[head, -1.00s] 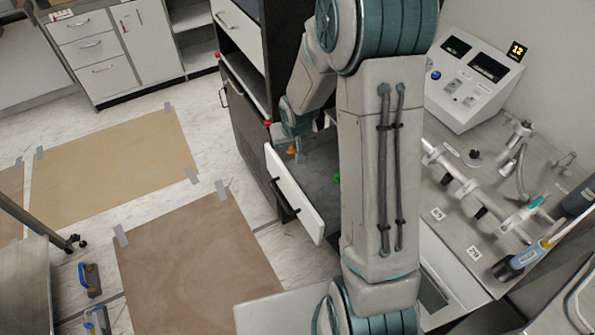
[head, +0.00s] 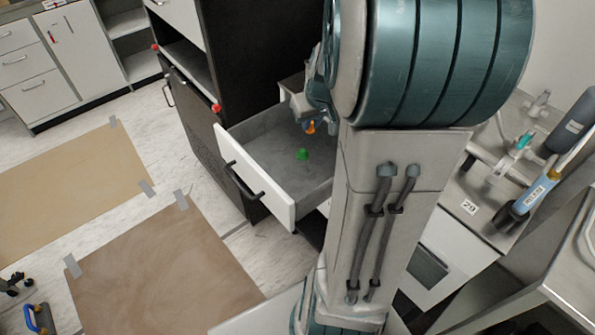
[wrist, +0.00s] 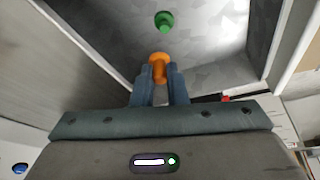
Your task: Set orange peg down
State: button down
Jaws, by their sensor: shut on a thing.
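The orange peg (wrist: 159,66) is held between the two blue-grey fingers of my gripper (wrist: 160,88) in the wrist view. In the head view the orange peg (head: 310,127) shows below my wrist, over the open drawer (head: 262,135). My gripper is shut on the peg; its fingers are hardly visible in the head view. A green peg (head: 303,154) stands on the drawer's grey floor, apart from the orange one. The green peg also shows in the wrist view (wrist: 164,20), beyond the orange peg. I cannot tell whether the orange peg touches the drawer floor.
The drawer's white front (head: 254,178) with its black handle stands out from the dark cabinet (head: 262,50). The drawer floor around the green peg looks bare. A bench with valves and a blue-handled tool (head: 533,195) is at the right. My arm hides part of the drawer.

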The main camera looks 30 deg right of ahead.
jog(key=b, duration=0.2)
send_over(271, 152)
jog(key=s, duration=0.2)
jog(key=f, duration=0.7)
jog(key=shift+w+f, duration=0.1)
jog(key=shift+w, duration=0.15)
jog(key=shift+f, duration=1.95)
jog(key=shift+f, duration=0.2)
jog(key=c, duration=1.4)
grip_release()
jog(key=shift+c, duration=0.2)
jog(key=shift+r, duration=0.1)
